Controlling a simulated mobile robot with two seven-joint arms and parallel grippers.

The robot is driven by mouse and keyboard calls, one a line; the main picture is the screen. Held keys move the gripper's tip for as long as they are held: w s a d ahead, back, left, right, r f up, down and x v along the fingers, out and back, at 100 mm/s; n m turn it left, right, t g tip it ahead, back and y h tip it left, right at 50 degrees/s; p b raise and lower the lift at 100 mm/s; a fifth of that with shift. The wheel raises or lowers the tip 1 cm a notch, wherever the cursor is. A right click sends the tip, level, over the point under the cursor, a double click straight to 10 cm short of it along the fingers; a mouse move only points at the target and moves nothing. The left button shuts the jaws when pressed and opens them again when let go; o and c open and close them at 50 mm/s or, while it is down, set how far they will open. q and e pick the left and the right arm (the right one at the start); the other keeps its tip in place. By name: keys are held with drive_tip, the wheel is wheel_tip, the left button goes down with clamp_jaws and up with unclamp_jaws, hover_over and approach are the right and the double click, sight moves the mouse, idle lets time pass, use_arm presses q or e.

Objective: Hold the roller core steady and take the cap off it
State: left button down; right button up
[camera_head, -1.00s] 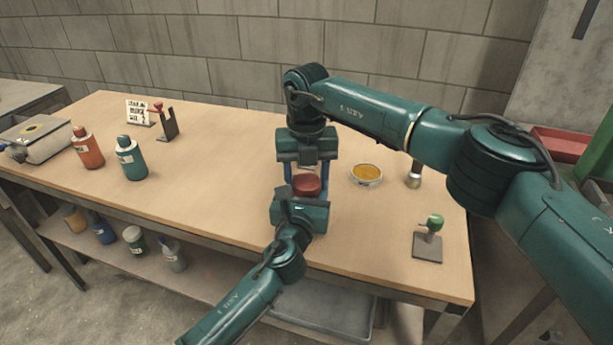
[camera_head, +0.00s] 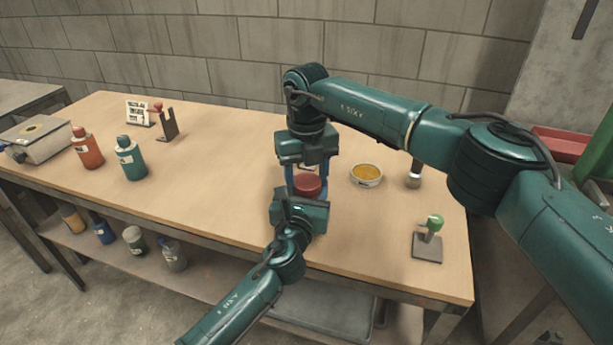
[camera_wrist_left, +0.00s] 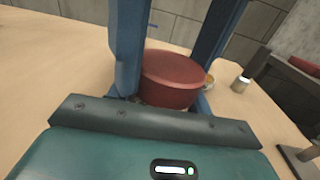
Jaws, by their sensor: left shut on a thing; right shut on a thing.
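A round red cap (camera_head: 307,185) is between my two grippers near the middle of the table. In the left wrist view it is a wide red cylinder (camera_wrist_left: 172,78) between blue fingers. The roller core beneath it is mostly hidden; I cannot make out its shape. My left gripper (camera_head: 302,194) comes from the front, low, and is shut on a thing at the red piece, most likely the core. My right gripper (camera_head: 308,170) hangs above from the back and is shut too, most likely on the cap. The contact points are hidden by the grippers.
A dish with yellow content (camera_head: 367,175) stands just right of the grippers, and a small dark-and-silver piece (camera_head: 414,177) beyond it. A green-knobbed stand (camera_head: 429,240) is at the front right. Orange (camera_head: 87,148) and teal (camera_head: 131,158) bottles stand left. The left-middle table is clear.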

sight(306, 181)
drive_tip(key=shift+r, duration=0.2)
drive_tip(key=shift+r, duration=0.9)
drive_tip(key=shift+r, duration=0.1)
drive_tip(key=shift+r, duration=1.9)
use_arm(q)
drive_tip(key=c, duration=0.6)
unclamp_jaws()
drive_tip(key=shift+o, duration=0.2)
